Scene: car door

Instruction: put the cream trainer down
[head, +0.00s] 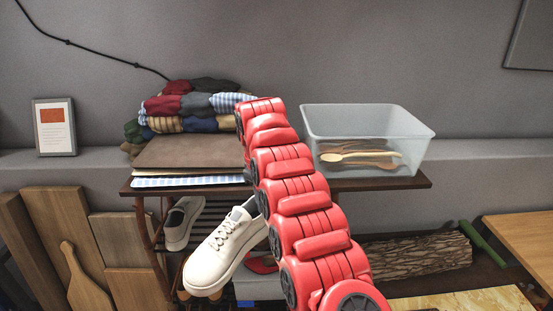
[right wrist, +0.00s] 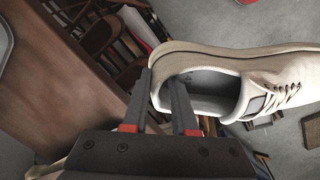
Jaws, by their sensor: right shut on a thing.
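The cream trainer (head: 222,252) hangs in front of the shelf unit in the head view, toe down to the left. My red right arm comes up from the bottom and hides its heel end and my right gripper. In the right wrist view my right gripper (right wrist: 160,82) is shut on the heel wall of the cream trainer (right wrist: 254,75), one finger outside and one inside the opening. The trainer is clear of the floor there. A similar pale trainer (head: 182,223) sits on the rack below the shelf top, behind and left. My left gripper is not in view.
The shelf top (head: 400,181) holds folded clothes (head: 190,108), a brown board (head: 190,151) and a clear bin (head: 368,133) with wooden utensils. Wooden boards (head: 122,240) lean at left. A log (head: 420,253) lies at lower right. My arm crosses the rack's middle.

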